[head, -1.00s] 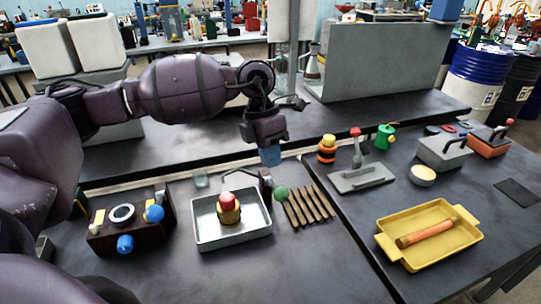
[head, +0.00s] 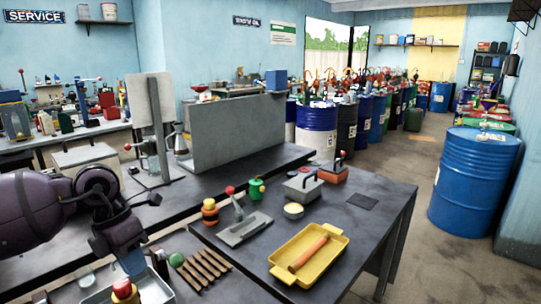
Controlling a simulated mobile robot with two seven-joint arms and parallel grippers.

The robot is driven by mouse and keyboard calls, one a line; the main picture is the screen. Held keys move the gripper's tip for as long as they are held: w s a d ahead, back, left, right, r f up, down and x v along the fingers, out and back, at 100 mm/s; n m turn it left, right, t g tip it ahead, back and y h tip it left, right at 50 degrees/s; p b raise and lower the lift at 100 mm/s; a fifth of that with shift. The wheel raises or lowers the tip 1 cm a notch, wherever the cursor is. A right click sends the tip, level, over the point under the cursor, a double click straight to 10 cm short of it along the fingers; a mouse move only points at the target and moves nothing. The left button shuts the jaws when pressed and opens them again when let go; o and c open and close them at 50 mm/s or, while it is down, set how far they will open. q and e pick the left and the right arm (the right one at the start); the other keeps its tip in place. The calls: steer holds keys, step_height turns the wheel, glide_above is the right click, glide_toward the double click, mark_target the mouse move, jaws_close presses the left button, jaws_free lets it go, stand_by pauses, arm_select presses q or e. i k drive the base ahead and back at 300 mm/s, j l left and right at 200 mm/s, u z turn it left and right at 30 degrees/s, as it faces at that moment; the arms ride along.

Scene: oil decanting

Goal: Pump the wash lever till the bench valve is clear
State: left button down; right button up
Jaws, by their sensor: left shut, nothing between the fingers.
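My left gripper (head: 132,262) hangs at the lower left of the head view, shut and empty, over the far side of a metal tray (head: 158,286). A valve-like piece with a red top and yellow-brown body (head: 124,291) stands in that tray, cut off by the bottom edge; I cannot tell how clean it is. A green ball knob (head: 176,260), which looks like the end of the wash lever, shows just right of the gripper and apart from it. The rest of that lever is mostly hidden. My right gripper is out of view.
A wooden slat rack (head: 206,268) lies right of the green knob. The right bench holds a yellow tray (head: 281,270) with a wooden-looking rod (head: 308,254), a grey plate (head: 245,229) and a lidded grey box (head: 303,187). A blue drum (head: 472,185) stands on the floor.

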mark_target(177, 260)
steer(key=k, duration=1.1)
